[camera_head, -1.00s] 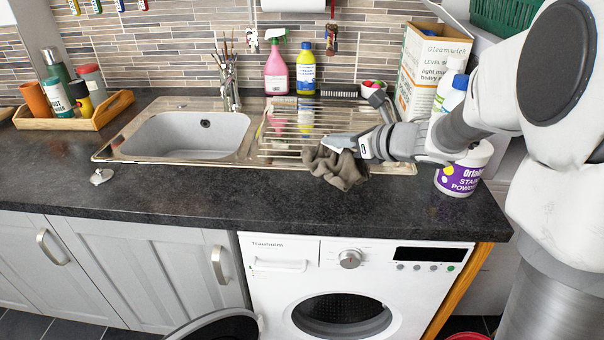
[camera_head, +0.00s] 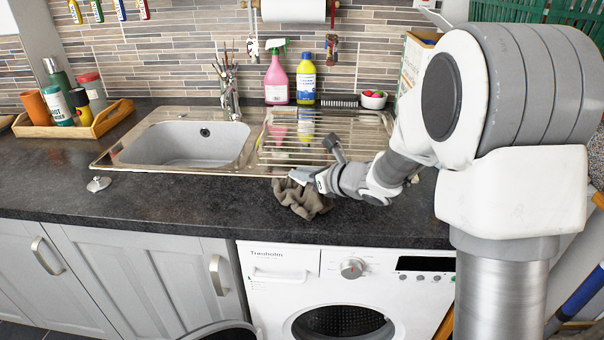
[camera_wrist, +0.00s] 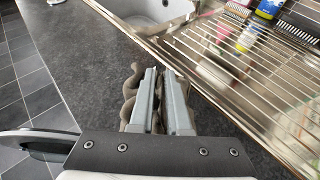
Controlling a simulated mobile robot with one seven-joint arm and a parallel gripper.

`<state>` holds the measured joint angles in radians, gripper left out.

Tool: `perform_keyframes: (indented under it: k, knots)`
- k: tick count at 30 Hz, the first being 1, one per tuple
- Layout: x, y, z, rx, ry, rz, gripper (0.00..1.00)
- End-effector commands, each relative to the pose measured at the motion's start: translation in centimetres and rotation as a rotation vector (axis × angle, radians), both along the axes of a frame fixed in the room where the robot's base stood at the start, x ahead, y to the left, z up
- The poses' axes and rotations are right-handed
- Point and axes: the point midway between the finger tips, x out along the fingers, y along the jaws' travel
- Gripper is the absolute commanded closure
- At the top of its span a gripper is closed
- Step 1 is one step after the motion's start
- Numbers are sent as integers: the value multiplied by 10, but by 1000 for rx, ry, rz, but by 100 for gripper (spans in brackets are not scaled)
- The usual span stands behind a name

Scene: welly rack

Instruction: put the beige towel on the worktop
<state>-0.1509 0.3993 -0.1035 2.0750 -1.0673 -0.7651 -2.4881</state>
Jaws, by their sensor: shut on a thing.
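The beige towel (camera_head: 302,199) is a crumpled grey-brown cloth at the tip of my gripper (camera_head: 304,180). In the head view it hangs at the front edge of the drainer, over the dark worktop (camera_head: 150,198); I cannot tell whether its lower folds touch the surface. In the wrist view my gripper (camera_wrist: 160,100) is shut on the towel (camera_wrist: 131,95), with folds showing to the left of the fingers and between them. Part of the towel is hidden by the fingers.
The sink (camera_head: 190,143) and wire drainer (camera_head: 300,140) lie behind the towel. A sink plug (camera_head: 98,184) sits on the worktop at left, near a wooden tray (camera_head: 100,122) of bottles. The washing machine (camera_head: 340,290) stands below. The front worktop strip between plug and towel is clear.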

Motion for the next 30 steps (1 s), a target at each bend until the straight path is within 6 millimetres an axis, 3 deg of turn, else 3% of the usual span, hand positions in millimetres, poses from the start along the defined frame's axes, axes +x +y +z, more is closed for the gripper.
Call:
perform_keyframes:
  k: [7, 8, 13, 26, 30]
  knots:
    - [0, 0, -3, 1, -1, 0, 100]
    - [0, 0, -3, 1, 0, 0, 84]
    - [0, 0, -2, 1, 1, 0, 55]
    - [0, 0, 4, 0, 1, 0, 55]
    - [-17, -18, 12, 0, -1, -4, 55]
